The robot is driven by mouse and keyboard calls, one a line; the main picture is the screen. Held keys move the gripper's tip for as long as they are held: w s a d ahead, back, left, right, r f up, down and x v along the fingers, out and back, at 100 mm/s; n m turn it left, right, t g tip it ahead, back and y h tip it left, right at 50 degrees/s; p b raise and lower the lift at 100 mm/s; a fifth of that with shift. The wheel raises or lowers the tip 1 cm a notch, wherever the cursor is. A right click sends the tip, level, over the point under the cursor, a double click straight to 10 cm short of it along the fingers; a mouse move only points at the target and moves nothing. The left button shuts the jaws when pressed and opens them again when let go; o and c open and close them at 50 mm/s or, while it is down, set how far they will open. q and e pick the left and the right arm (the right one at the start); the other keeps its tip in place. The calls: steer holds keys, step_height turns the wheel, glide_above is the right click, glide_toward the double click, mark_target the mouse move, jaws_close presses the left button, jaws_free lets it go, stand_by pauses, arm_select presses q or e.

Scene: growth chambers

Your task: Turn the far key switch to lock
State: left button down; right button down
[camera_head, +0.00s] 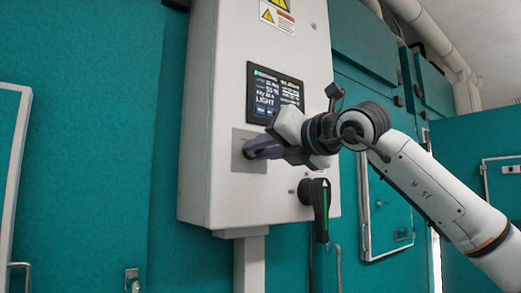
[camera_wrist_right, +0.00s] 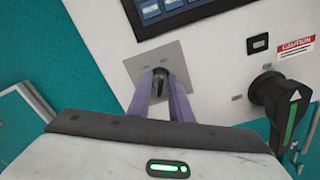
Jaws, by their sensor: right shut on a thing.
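The key switch (camera_wrist_right: 160,83) sits on a grey square plate (camera_wrist_right: 172,60) on the front of the white control box (camera_head: 227,80). In the right wrist view its dark key stands between the tips of two purple fingers. My right gripper (camera_head: 249,151) reaches the plate from the right and is shut on the key. In the head view the fingers hide most of the switch. The marks on the plate are too small to read. My left gripper is not in view.
A lit screen (camera_head: 274,90) is just above the plate. A black rotary handle with a green stripe (camera_head: 319,205) sticks out below and right of it. Teal chamber walls (camera_head: 90,150) stand around the box. A post (camera_head: 249,262) is under the box.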

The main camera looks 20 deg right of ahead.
steer(key=n, duration=0.5)
steer(key=n+p, duration=0.1)
steer(key=n, duration=0.5)
stand_by(0.3)
steer(key=shift+a+n, duration=0.1)
steer(key=shift+n, duration=0.3)
steer(key=c, duration=1.9)
jaws_free()
steer(key=shift+c, duration=0.2)
steer(key=shift+s, duration=0.1)
